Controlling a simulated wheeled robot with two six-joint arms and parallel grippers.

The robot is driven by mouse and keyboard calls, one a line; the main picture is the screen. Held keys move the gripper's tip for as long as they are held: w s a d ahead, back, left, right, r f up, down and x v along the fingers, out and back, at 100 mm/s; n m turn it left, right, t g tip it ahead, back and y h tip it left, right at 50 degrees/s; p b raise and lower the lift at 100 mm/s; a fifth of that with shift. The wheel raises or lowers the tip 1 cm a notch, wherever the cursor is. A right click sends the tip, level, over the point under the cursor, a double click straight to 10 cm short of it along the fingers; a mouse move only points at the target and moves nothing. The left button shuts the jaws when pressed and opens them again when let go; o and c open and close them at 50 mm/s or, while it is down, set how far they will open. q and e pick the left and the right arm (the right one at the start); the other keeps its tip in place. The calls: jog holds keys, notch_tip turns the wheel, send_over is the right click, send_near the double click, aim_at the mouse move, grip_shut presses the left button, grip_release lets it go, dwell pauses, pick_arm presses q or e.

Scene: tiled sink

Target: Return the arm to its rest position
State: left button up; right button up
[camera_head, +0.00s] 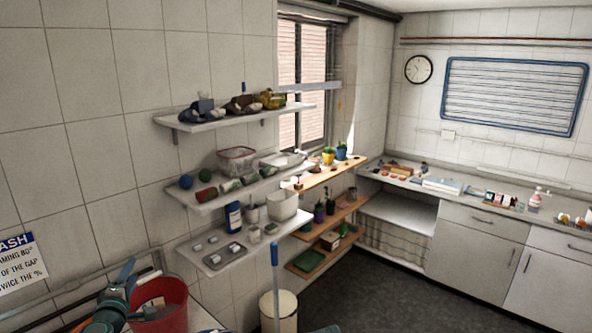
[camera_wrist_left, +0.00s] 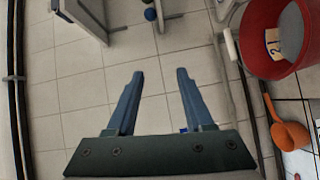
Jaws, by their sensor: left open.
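My left gripper (camera_head: 138,273) shows at the lower left of the head view, beside a red bucket (camera_head: 172,316). In the left wrist view its two blue fingers (camera_wrist_left: 160,75) are spread apart with nothing between them. Pale floor or wall tiles show behind the fingers. The red bucket also shows at the upper right of the left wrist view (camera_wrist_left: 264,48), apart from the fingers. My right gripper cannot be made out in either view.
A cream bin (camera_head: 287,312) and a blue pole (camera_head: 275,275) stand right of the bucket. Loaded wall shelves (camera_head: 205,200) are above. An orange scoop-like item (camera_wrist_left: 290,135) lies below the bucket in the wrist view. The dark floor (camera_head: 390,300) is clear.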

pick_arm(q)
jog(key=w+d+f+m+g+h+b, duration=0.25)
jog(key=d+f+m+h+b, duration=0.4)
jog(key=d, duration=0.95)
jog(key=s+d+f+m+g+h+b, duration=0.25)
jog(key=d+f+m, duration=0.25)
jog(key=d+f, duration=0.4)
jog(key=s+d+f+m+g+h+b, duration=0.15)
jog(key=d+f+m+g, duration=0.3)
jog(key=d+f, duration=0.5)
jog(key=s+d+f+m+g+y+b, duration=0.2)
jog(key=s+f+m+g+y+b, duration=0.1)
jog(key=s+f, duration=0.5)
jog(key=s+d+f+m+g+y+b, duration=0.3)
jog(key=s+f+m+g+y+b, duration=0.1)
jog(key=s+f, duration=0.4)
jog(key=shift+s+d+f+g+y+b, duration=0.25)
jog(key=shift+s+g+y+b, duration=0.15)
jog(key=shift+b, duration=0.85)
